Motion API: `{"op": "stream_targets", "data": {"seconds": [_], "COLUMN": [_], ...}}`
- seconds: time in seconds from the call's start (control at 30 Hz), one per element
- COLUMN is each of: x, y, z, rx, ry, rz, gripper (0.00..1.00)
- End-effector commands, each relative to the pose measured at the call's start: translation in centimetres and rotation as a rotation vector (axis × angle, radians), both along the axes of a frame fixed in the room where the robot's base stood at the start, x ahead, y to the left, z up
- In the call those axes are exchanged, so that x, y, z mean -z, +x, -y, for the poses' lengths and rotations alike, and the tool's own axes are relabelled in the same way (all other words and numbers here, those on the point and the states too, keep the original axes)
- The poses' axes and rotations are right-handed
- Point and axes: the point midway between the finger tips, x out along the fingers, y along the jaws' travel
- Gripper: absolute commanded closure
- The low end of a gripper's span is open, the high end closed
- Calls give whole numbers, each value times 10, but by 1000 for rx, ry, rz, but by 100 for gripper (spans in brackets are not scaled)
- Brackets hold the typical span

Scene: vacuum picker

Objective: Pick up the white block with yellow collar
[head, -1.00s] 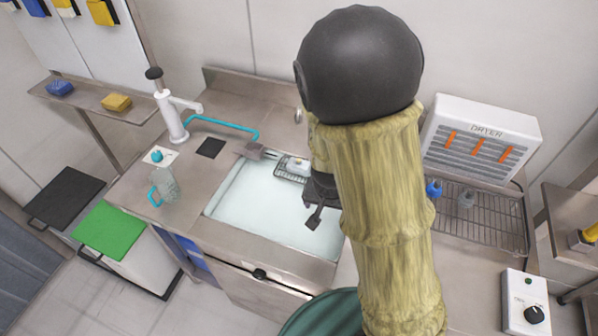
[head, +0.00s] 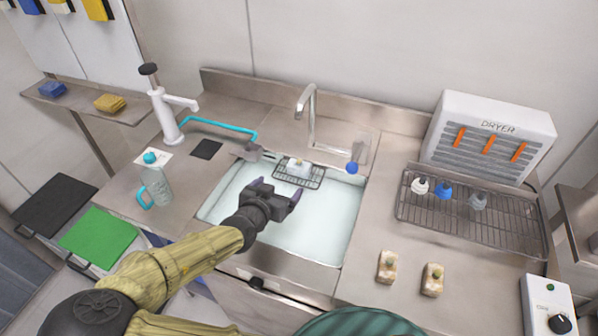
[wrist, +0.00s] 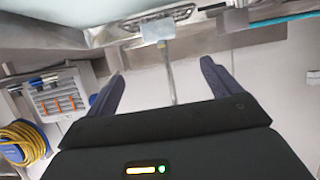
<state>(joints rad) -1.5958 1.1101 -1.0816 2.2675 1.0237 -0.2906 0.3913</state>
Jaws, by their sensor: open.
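A white block (head: 297,166) sits in a small wire basket (head: 314,183) at the back edge of the sink. A small knob shows on its top; I cannot make out a yellow collar. A pale block (wrist: 158,27), likely the same one, shows at the top of the wrist view. My gripper (head: 280,190) is open and empty over the sink, in front of the basket and apart from it. Its two fingers also show spread in the wrist view (wrist: 163,72). A small white piece (head: 419,185) stands on the wire rack at right.
The sink (head: 310,225) holds pale water. The wire rack (head: 500,237) also holds blue and grey pieces. Two tan blocks (head: 387,267) (head: 433,280) lie right of the sink. A jug (head: 157,187) stands left.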

Motion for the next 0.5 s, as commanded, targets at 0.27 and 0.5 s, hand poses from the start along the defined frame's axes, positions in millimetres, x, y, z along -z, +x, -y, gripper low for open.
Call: {"op": "stream_targets", "data": {"seconds": [0.27, 0.5], "x": [0, 8], "y": [0, 17], "z": [1, 9], "rx": [1, 5], "ry": [0, 0], "rz": [-2, -4], "gripper": [11, 11]}}
